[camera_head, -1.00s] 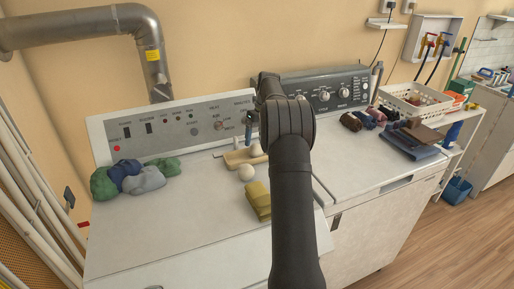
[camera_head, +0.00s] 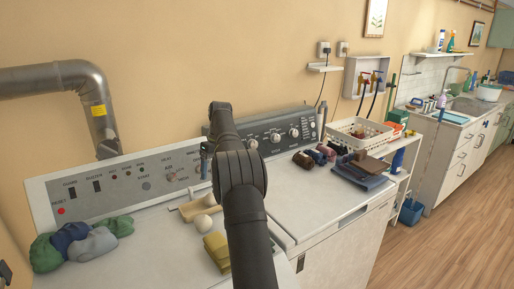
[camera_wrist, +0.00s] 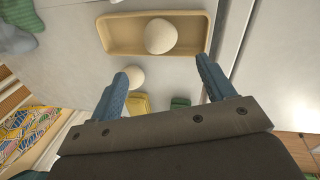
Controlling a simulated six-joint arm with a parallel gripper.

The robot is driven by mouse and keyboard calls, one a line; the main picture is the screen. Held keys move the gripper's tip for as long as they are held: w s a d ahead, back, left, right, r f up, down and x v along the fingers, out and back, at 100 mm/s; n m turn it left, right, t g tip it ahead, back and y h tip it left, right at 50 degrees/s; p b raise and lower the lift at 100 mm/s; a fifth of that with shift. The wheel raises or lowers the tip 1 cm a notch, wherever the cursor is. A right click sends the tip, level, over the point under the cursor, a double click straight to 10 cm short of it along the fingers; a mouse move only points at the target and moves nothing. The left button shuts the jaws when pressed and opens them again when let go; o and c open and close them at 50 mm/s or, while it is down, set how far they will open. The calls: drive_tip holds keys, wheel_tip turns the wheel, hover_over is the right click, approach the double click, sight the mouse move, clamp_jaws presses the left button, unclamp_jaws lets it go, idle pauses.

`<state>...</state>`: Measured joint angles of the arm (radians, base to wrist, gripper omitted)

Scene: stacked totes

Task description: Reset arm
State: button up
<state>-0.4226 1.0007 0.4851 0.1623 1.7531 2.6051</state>
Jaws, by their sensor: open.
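My gripper (camera_wrist: 162,70) is open and empty, its two blue fingers spread apart in the wrist view. It hangs above the left machine's top, over a shallow wooden tray (camera_wrist: 115,32) that holds a pale ball (camera_wrist: 161,36). A second pale ball (camera_wrist: 134,77) lies on the white top just outside the tray. In the head view, my arm rises from the bottom middle and hides most of the gripper; only a bluish finger shows near the control panel. The tray (camera_head: 188,214) and the outside ball (camera_head: 203,224) lie left of the arm.
Green, blue and grey cloths (camera_head: 92,245) lie at the left, and a folded yellow cloth (camera_head: 216,250) is beside the arm. Dark rolled cloths (camera_head: 303,160), folded fabric (camera_head: 360,178) and a white basket (camera_head: 340,130) sit on the right. A metal pipe (camera_head: 98,108) stands behind. The right machine's front top is clear.

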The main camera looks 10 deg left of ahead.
sight(211, 194)
drive_tip(key=f, duration=0.3)
drive_tip(key=s+f, duration=0.1)
drive_tip(key=f, duration=0.3)
drive_tip(key=a+f, duration=0.1)
drive_tip(key=f, duration=0.3)
drive_tip(key=shift+s+a, duration=0.1)
drive_tip(key=shift+s, duration=0.3)
drive_tip(key=shift+r, duration=1.8)
drive_tip(key=shift+f, duration=0.1)
